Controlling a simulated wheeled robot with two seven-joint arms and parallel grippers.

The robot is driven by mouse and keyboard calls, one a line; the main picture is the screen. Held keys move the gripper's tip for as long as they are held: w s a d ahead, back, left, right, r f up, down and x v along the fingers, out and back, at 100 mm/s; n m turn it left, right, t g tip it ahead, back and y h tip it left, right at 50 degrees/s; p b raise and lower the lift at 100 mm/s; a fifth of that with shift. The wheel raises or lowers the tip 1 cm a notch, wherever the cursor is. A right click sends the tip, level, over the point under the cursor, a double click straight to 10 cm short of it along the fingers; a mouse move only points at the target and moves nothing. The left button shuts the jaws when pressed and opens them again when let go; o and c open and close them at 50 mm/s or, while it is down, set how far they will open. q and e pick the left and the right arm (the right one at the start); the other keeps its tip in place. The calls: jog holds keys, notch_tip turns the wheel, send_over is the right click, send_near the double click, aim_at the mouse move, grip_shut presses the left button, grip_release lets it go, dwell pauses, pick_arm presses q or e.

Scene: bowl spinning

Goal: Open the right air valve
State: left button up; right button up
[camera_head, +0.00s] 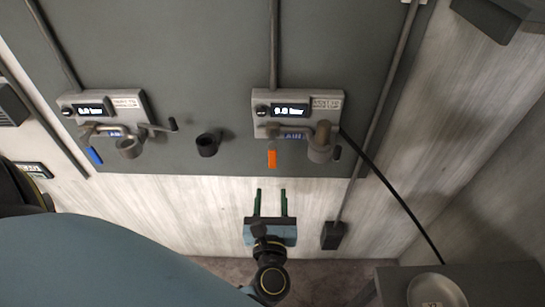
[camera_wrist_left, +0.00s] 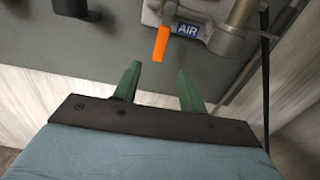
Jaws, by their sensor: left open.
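The right air valve has an orange handle (camera_head: 271,159) that hangs down below the right gauge unit (camera_head: 297,106). In the left wrist view the orange handle (camera_wrist_left: 161,43) hangs, slightly tilted, beside a blue AIR label (camera_wrist_left: 187,30). My left gripper (camera_head: 271,192) is open and empty, with its two green fingers pointing up at the wall below the handle. In the left wrist view the fingers (camera_wrist_left: 158,76) are apart and the handle is just beyond them, near the middle of the gap. They do not appear to touch it. My right gripper is not in view.
A left gauge unit (camera_head: 105,106) with a blue handle (camera_head: 94,155) is on the same grey panel (camera_head: 200,60). A black cable (camera_head: 385,183) runs from the right unit down to the right. A side table (camera_head: 500,285) with a round bowl (camera_head: 436,290) stands at lower right.

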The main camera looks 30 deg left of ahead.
aim_at(273, 161)
pick_arm(q)
jog(key=p+x, duration=0.2)
jog(key=x, duration=0.9)
jog(key=shift+w, duration=0.15)
jog(key=shift+w+a, duration=0.35)
jog(key=shift+w, duration=0.25)
jog(key=shift+c, duration=0.3)
grip_shut()
